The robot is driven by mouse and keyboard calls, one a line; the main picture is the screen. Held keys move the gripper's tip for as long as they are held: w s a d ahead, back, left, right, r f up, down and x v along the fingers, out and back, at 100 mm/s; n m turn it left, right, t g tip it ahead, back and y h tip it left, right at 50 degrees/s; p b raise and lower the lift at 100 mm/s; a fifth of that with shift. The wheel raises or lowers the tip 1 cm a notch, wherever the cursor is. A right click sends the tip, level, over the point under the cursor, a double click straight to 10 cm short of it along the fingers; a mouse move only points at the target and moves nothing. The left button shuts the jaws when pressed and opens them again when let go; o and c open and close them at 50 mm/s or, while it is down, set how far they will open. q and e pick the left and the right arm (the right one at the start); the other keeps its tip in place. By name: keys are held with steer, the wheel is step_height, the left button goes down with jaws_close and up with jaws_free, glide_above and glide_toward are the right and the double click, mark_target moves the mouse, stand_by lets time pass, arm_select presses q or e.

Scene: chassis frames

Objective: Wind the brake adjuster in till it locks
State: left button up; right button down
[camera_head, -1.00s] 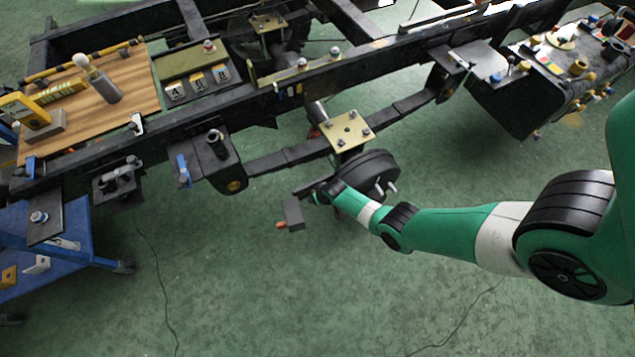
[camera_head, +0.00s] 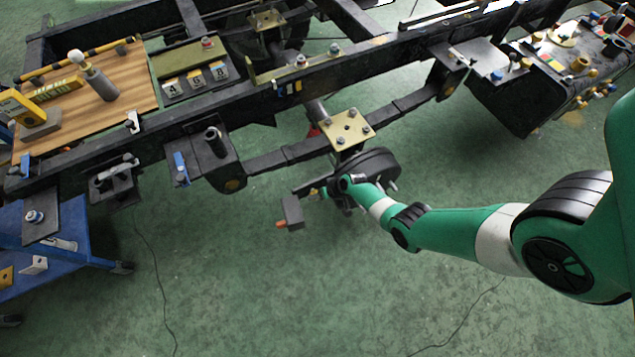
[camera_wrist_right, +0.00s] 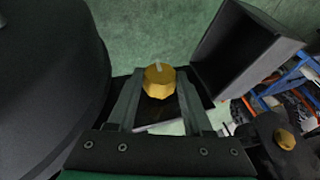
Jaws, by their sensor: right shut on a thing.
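The brake adjuster (camera_wrist_right: 158,82) is a faceted brass-yellow knob with a pale mark on its top, in the middle of the right wrist view. My right gripper (camera_wrist_right: 158,92) has one finger on each side of it and is shut on it. In the head view my right gripper (camera_head: 330,192) is small and partly hidden by my wrist, beside the dark round brake drum (camera_head: 372,168) under the frame. The knob's lower part is hidden between the fingers. My left gripper is not in view.
A dark open box-like part (camera_wrist_right: 245,50) stands close to the right finger in the wrist view. A grey block with an orange end (camera_head: 292,212) is left of my gripper. The chassis rail (camera_head: 330,72) runs above.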

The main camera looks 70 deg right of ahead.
steer(key=shift+s+d+f+m+t+y+b, duration=0.15)
steer(key=shift+t+y+b, duration=0.25)
steer(key=shift+b, duration=0.2)
steer(key=shift+d+f+m+t+y+b, duration=0.15)
steer(key=shift+t+y+b, duration=0.2)
steer(key=shift+b, duration=0.2)
steer(key=shift+a+r+t+y+b, duration=0.1)
steer(key=shift+t+y+b, duration=0.35)
steer(key=shift+t, duration=0.1)
steer(key=shift+s, duration=0.1)
steer(key=shift+c, duration=1.5)
jaws_free()
